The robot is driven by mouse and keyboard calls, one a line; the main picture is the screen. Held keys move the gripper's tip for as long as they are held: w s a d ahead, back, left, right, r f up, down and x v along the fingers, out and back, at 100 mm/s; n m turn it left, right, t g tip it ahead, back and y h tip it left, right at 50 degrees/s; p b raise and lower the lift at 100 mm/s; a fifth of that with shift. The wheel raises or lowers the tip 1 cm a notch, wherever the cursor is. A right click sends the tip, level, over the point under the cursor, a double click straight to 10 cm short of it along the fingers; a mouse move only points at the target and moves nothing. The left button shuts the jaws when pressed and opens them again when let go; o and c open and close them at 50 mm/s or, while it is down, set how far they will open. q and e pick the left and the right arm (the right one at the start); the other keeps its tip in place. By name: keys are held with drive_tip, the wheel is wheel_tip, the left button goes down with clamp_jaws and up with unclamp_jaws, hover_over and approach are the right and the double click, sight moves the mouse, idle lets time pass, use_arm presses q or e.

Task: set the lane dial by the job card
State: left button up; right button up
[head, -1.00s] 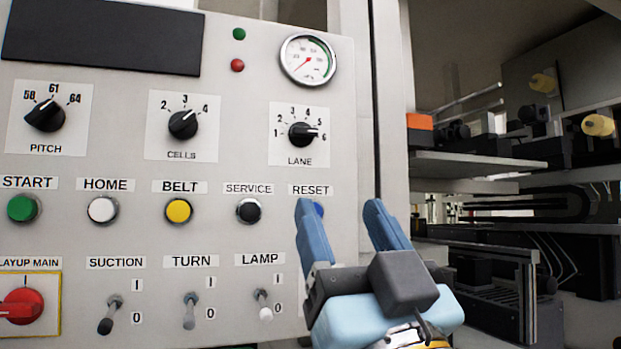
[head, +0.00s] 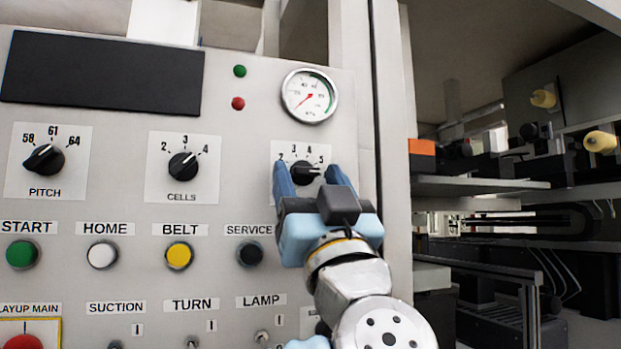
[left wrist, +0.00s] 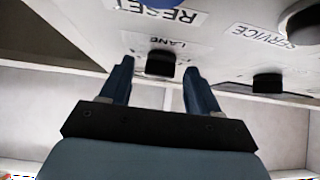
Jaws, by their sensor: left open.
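The lane dial (head: 304,171) is a black knob on a white plate at the right of the grey panel. Its white mark points right; numbers 2 to 5 show above, and the left finger and right finger hide the lower ends of the scale. My left gripper (head: 309,174) is open, with its blue fingers on either side of the dial. In the left wrist view the dial (left wrist: 160,64) stands between the fingertips (left wrist: 159,70), with a gap on both sides. Whether the tips reach past its face I cannot tell. I see no job card. My right gripper is not in view.
Left of it are the cells dial (head: 183,165), the pitch dial (head: 44,159) and several buttons, including the service button (head: 250,252). A gauge (head: 310,95) sits above. A vertical post (head: 390,150) stands close on the right. The dark display (head: 100,67) is blank.

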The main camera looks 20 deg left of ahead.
use_arm(q)
drive_tip(key=c, duration=1)
drive_tip(key=shift+c, duration=0.2)
drive_tip(key=shift+d+n+g+y, duration=0.1)
drive_tip(key=shift+n+g+y, duration=0.5)
drive_tip(key=shift+n+y, duration=0.25)
drive_tip(key=shift+w+f+n+g+y, duration=0.1)
drive_tip(key=shift+n+g+y, duration=0.25)
drive_tip(key=shift+n, duration=0.3)
drive_tip(key=n+g+y, duration=0.1)
drive_tip(key=n, duration=0.1)
drive_tip(key=n+g+y, duration=0.1)
drive_tip(key=n+g, duration=0.1)
drive_tip(key=n, duration=0.1)
drive_tip(key=shift+w+d+g+y, duration=0.1)
drive_tip(key=shift+d+g+y, duration=0.15)
drive_tip(key=shift+y, duration=0.15)
drive_tip(key=shift+d+r+n+g+y+p, duration=0.1)
drive_tip(key=shift+n+g+y, duration=0.25)
drive_tip(key=shift+n+g, duration=0.75)
drive_tip(key=shift+a+r+n+g+y+p, duration=0.1)
drive_tip(key=shift+n+g+y, duration=0.3)
drive_tip(key=shift+n+g, duration=0.65)
drive_tip(key=shift+d+r+n+g+y+p, duration=0.1)
drive_tip(key=shift+n+g+y, duration=0.25)
drive_tip(key=shift+n+g, duration=0.7)
drive_tip(key=shift+n, duration=0.4)
drive_tip(key=shift+f, duration=0.1)
